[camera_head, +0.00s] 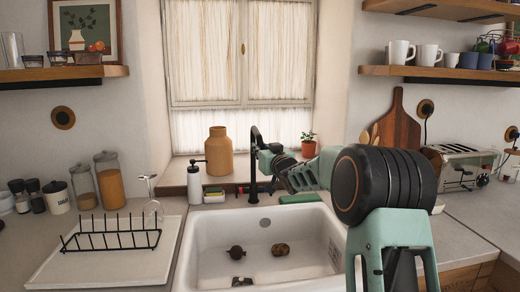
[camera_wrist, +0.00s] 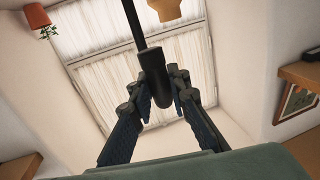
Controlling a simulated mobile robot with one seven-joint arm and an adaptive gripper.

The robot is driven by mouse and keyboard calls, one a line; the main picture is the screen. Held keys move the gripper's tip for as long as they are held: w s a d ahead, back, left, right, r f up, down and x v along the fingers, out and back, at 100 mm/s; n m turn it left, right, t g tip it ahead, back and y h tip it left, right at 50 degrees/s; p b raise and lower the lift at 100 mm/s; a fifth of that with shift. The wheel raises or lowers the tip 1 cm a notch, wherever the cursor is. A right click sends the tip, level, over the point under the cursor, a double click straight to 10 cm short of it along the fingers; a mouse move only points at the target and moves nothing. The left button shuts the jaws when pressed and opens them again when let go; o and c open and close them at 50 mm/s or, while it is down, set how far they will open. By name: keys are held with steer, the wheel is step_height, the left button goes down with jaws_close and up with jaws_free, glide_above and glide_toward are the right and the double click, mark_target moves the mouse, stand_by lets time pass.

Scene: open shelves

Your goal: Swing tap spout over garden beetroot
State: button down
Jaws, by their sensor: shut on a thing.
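The black tap (camera_head: 253,175) stands upright behind the white sink (camera_head: 330,240). My gripper (camera_head: 264,150) reaches in from the right at the top of the tap. In the wrist view my gripper (camera_wrist: 164,88) has one finger on each side of the dark spout (camera_wrist: 155,70) and is shut on it. A dark round thing with a thin tail, which looks like the garden beetroot (camera_head: 236,252), lies in the sink, left of its middle. A brown, potato-like thing (camera_head: 280,249) lies to its right. My arm hides part of the sink's right side.
A dish rack (camera_head: 110,240) on a white drainboard stands left of the sink. A soap bottle (camera_head: 194,183), a tan vase (camera_head: 219,155) and a potted plant (camera_head: 308,148) stand near the window. A toaster (camera_head: 462,165) is at the right.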

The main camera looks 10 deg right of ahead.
steer(key=w+a+b, duration=0.2)
steer(key=a+b, duration=0.4)
steer(key=a, duration=0.3)
steer(key=shift+w+a, duration=0.15)
steer(key=shift+a, duration=0.2)
steer(key=c, duration=1.9)
jaws_free()
steer(key=shift+o, duration=0.4)
steer(key=shift+d, duration=0.1)
